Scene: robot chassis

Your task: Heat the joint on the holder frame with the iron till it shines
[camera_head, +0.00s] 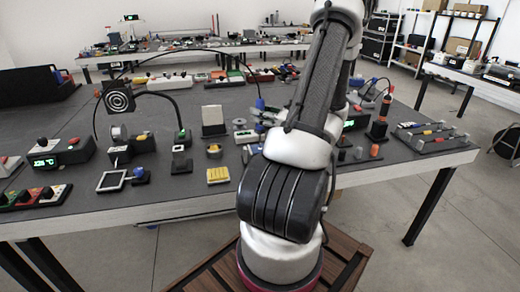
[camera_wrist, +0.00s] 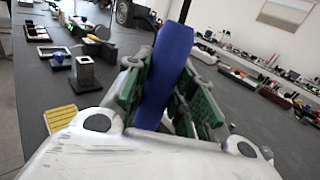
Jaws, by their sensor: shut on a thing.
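My gripper (camera_wrist: 165,88) has green-padded fingers shut on a blue handle (camera_wrist: 167,62), which I take to be the iron's. The handle stands up between the pads, slightly tilted; its tip is hidden. In the head view my forearm covers most of the gripper, and small blue parts (camera_head: 260,104) show beside it over the table. I cannot clearly pick out the holder frame or its joint. I cannot see any shine on a joint.
A station with a green display (camera_head: 60,152) stands at the left. A yellow ribbed pad (camera_head: 218,175) lies near the front edge, also seen in the wrist view (camera_wrist: 60,118). A grey hollow block (camera_wrist: 88,74) stands behind it. An orange-and-black upright piece (camera_head: 379,122) stands right of my arm.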

